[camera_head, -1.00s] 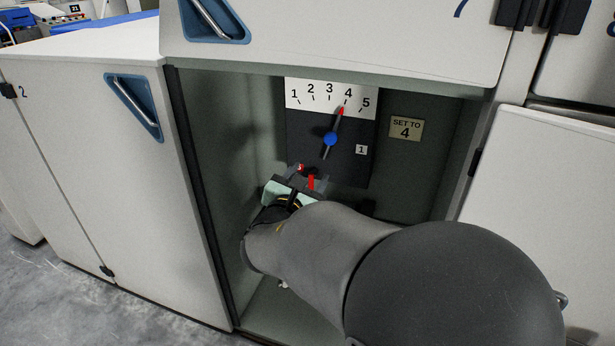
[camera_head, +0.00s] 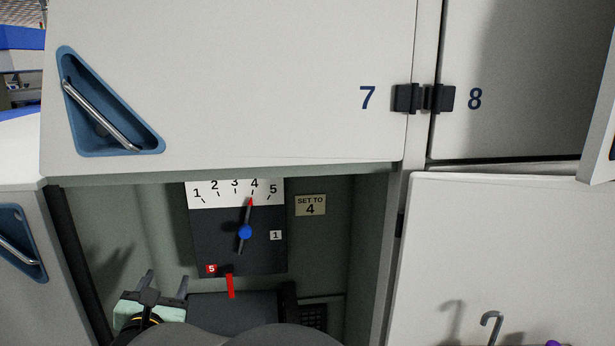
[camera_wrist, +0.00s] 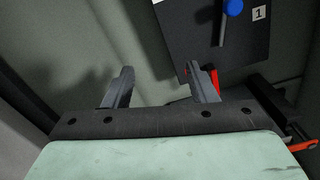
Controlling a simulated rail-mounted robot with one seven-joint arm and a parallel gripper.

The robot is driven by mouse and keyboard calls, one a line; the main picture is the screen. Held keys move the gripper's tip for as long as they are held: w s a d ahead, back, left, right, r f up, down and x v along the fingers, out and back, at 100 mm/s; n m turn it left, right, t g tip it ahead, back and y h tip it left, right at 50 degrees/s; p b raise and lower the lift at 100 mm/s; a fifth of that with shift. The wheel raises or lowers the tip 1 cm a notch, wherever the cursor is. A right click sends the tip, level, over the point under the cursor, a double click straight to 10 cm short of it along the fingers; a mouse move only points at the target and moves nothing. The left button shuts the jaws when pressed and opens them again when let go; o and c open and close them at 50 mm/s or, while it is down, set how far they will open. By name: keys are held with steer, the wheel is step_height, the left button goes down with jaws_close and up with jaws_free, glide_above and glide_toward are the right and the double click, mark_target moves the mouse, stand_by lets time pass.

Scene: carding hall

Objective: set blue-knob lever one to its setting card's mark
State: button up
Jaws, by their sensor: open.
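Blue-knob lever one (camera_head: 245,233) is on a dark plate (camera_head: 215,240) inside the open bay, beside a small "1" label (camera_head: 276,235). Its red tip points at the 4 on the white scale (camera_head: 225,192). The setting card (camera_head: 310,205) to its right reads "SET TO 4". My gripper (camera_head: 165,280) is open and empty, below and left of the plate, apart from the lever. In the wrist view, the blue knob (camera_wrist: 233,8) shows at the top right, beyond my open fingers (camera_wrist: 158,70).
A red "5" tag (camera_head: 211,269) and a red lever-like piece (camera_head: 231,286) are at the plate's lower edge, near my right finger in the wrist view. Panel 7 (camera_head: 260,80) overhangs the bay. A white door (camera_head: 500,250) stands at right, with a hook (camera_head: 491,325).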

steer(key=d+r+m+g+h+p, duration=0.25)
steer(key=d+m+p, duration=0.2)
steer(key=d, duration=0.65)
steer(key=s+d+r+m+g+h+p, duration=0.1)
steer(key=d+m+g+h+p, duration=0.4)
steer(key=d, duration=0.7)
steer(key=d+r+m+g+h+p, duration=0.1)
steer(key=d+r+m+g+h, duration=0.15)
steer(key=d+m, duration=0.65)
steer(key=s+d+r+m+g+y+p, duration=0.1)
steer(key=s+d+r+m+g+p, duration=0.1)
steer(key=s+d+m+g+p, duration=0.55)
steer(key=s+d+r+m+y+p, duration=0.2)
steer(key=s+m+y+p, duration=0.2)
steer(key=s, duration=0.9)
steer(key=m+y, duration=0.2)
steer(key=m, duration=0.2)
steer(key=shift+d+r+y+p, duration=0.15)
steer(key=shift+r+y+p, duration=0.15)
steer(key=shift+r, duration=0.05)
